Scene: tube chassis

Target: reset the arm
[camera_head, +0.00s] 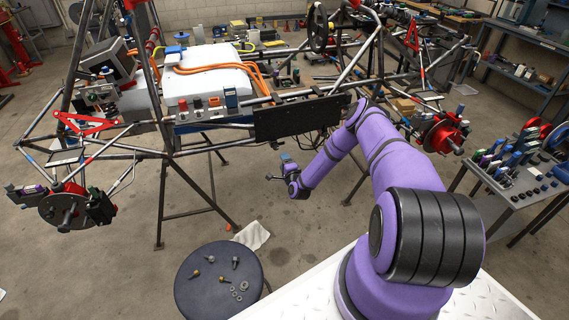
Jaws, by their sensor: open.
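My purple arm rises from the white base at the lower right and reaches forward to the chassis. My gripper (277,169) is at the far end of the arm, below the front of the tube chassis (122,146) and above the concrete floor. It looks small at this distance. Its jaws are open, and I see nothing held between them. The wrist region is partly turned away, so finer detail is hidden.
A round dark stool (207,300) with bolts and washers stands in front of my base. A side table (528,192) with blue and black parts is at the right. A black panel (300,116) on the chassis is close to my arm. Open floor lies left of the stool.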

